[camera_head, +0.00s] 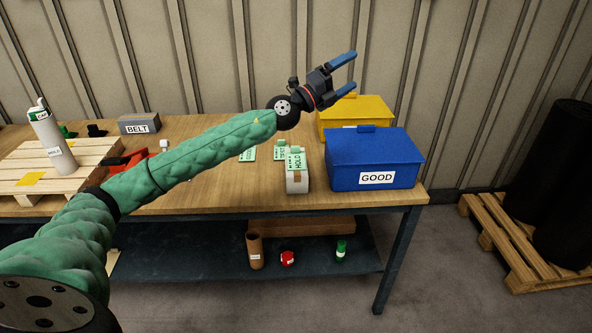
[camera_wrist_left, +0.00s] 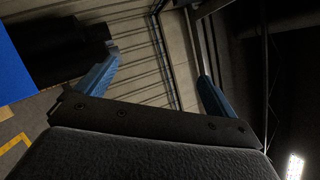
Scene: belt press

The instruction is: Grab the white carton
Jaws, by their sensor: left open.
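A small white carton (camera_head: 297,184) with a brown tape strip stands on the wooden workbench, just left of the blue GOOD box. A green-and-white HOLD card (camera_head: 296,160) covers its top in the head view. My left gripper (camera_head: 355,70) is raised above and behind the boxes, well above the carton and to its right. Its blue fingers are apart with nothing between them. They also show spread in the left wrist view (camera_wrist_left: 158,65), facing the wall; the carton is not visible there. My right gripper is not in view.
A blue GOOD box (camera_head: 374,157) stands right of the carton, with a yellow box (camera_head: 356,113) behind it. More cards (camera_head: 281,150) lie near the carton. The bench front (camera_head: 230,199) is clear.

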